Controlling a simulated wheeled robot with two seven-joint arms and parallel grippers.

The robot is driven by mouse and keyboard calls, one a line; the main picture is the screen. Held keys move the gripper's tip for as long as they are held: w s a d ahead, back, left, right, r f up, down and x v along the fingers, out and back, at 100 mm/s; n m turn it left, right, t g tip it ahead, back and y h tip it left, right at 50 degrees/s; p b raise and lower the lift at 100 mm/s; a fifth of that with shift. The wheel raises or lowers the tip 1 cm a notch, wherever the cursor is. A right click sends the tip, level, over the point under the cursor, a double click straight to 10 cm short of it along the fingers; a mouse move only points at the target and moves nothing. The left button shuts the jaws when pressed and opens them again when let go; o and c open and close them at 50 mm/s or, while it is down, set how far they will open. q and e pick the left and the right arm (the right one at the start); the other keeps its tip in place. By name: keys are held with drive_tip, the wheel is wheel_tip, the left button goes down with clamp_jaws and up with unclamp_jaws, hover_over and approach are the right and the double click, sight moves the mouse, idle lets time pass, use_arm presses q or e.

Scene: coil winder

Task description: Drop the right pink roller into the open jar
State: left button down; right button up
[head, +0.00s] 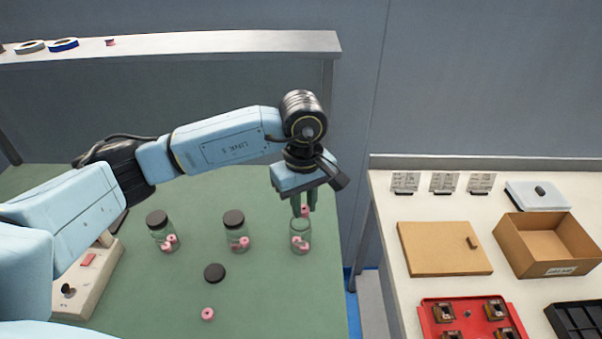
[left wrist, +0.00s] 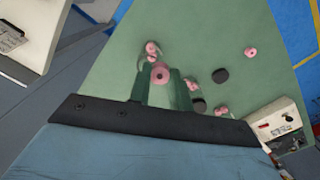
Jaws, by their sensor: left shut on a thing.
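My left gripper (head: 304,205) is shut on a pink roller (head: 305,210) and holds it just above the mouth of the open jar (head: 301,238). In the left wrist view the held roller (left wrist: 160,73) sits between the fingertips, with the jar (left wrist: 152,58) behind it. The open jar is clear glass, upright, with pink rollers inside. Another pink roller (head: 208,314) lies on the green table near the front. A loose black lid (head: 215,273) lies behind it. My right gripper does not show.
Two lidded jars with pink rollers, a middle one (head: 236,230) and a left one (head: 163,231), stand left of the open jar. A control box (head: 88,275) is at the left. A white table (head: 385,200) with a cardboard box (head: 548,244) stands across a gap at right.

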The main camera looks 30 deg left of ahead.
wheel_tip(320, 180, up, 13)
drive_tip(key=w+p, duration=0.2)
drive_tip(key=p, duration=1)
use_arm(q)
drive_tip(key=w+a+f+n+b, duration=0.1)
drive_tip(key=f+n+b, duration=0.1)
drive_tip(key=n, duration=1.5)
drive_tip(key=w+a+f+n+b, duration=0.1)
drive_tip(key=w+f+n+b, duration=0.1)
drive_tip(key=n, duration=1.5)
drive_tip(key=shift+w+a+f, duration=0.25)
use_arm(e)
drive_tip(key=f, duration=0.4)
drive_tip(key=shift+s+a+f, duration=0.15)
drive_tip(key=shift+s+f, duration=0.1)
use_arm(q)
drive_tip(key=shift+f+b, duration=0.15)
drive_tip(key=shift+b, duration=0.15)
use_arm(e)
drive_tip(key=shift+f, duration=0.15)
use_arm(q)
drive_tip(key=shift+f+b, duration=0.7)
drive_tip(key=shift+f, duration=0.35)
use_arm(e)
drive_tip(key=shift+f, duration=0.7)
use_arm(q)
drive_tip(key=shift+f, duration=0.1)
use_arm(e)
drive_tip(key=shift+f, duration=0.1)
